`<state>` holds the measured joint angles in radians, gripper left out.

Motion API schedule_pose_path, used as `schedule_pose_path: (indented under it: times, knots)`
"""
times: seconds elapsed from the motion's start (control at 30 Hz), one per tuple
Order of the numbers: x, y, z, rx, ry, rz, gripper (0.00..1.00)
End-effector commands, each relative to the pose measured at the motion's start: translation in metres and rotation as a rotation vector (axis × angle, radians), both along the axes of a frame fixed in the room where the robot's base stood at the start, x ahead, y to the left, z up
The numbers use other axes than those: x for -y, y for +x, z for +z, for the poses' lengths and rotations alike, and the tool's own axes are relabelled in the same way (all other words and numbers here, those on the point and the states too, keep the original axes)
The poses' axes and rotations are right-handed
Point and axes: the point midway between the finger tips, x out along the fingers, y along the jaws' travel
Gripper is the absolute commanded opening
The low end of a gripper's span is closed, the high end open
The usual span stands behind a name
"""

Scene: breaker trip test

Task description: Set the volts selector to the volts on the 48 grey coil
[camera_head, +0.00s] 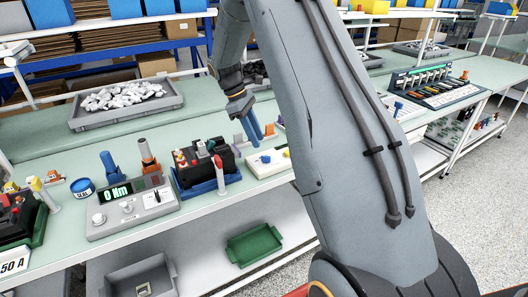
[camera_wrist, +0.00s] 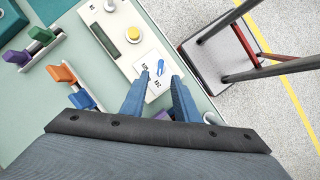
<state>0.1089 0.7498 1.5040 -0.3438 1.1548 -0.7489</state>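The white panel with the volts selector shows in the wrist view (camera_wrist: 118,50) and in the head view (camera_head: 262,168). The selector is a small blue knob (camera_wrist: 160,68) on a white plate, with dark printed labels partly hidden by my fingers. My gripper (camera_wrist: 156,88) has blue fingers that stand apart with nothing between them. The fingertips are over the panel just short of the knob; I cannot tell their height. In the head view my gripper (camera_head: 256,126) is above the panel. I cannot make out a grey coil marked 48 in either view.
The panel also carries a yellow button (camera_wrist: 133,34) and a dark display (camera_wrist: 104,39). Purple, green and orange pieces (camera_wrist: 62,73) stand left of it. A dark device (camera_head: 203,165) in a blue cradle and a torque display (camera_head: 118,194) stand along the bench. The bench edge is close by.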

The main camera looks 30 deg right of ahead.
Motion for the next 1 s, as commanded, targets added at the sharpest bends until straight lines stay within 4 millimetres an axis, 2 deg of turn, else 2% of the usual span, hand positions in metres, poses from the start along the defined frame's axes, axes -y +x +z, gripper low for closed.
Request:
schedule_pose_path:
  times: [0.4, 0.6, 0.83, 0.87, 1.0]
  knots:
    - [0.017, -0.017, -0.053, -0.001, 0.001, -0.003, 0.28]
    - [0.019, -0.019, -0.064, 0.002, 0.001, -0.002, 0.28]
    - [0.019, -0.019, -0.065, 0.002, 0.001, -0.003, 0.28]
    - [0.019, -0.019, -0.065, 0.002, 0.001, -0.003, 0.25]
    - [0.019, -0.019, -0.065, 0.002, 0.001, -0.003, 0.01]
